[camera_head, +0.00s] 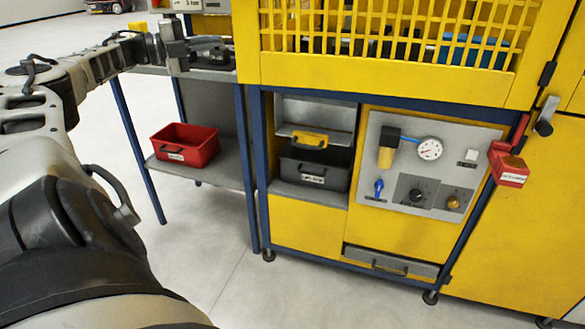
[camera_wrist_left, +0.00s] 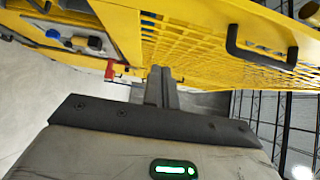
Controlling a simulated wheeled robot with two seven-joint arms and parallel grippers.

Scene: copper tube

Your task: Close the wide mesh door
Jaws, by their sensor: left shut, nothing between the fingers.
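The wide yellow mesh door (camera_head: 380,82) fills the upper right of the head view, its top cut off. A hinge shows at its right end. In the left wrist view the same door (camera_wrist_left: 222,68) spans the upper middle and right, with a black bar handle (camera_wrist_left: 258,57) near its right end. How far it stands open I cannot tell. My left gripper (camera_head: 205,43) is beside the door's left edge in the head view. In the left wrist view its fingers (camera_wrist_left: 161,75) are shut and empty, their tips overlapping the door's near edge; contact is unclear. My right gripper is out of view.
A grey side table with blue legs holds a red bin (camera_head: 184,145) on its lower shelf. Below the door are a black bin (camera_head: 314,168) and a gauge panel (camera_head: 427,165). A red box (camera_head: 510,168) hangs at the right. The floor in front is clear.

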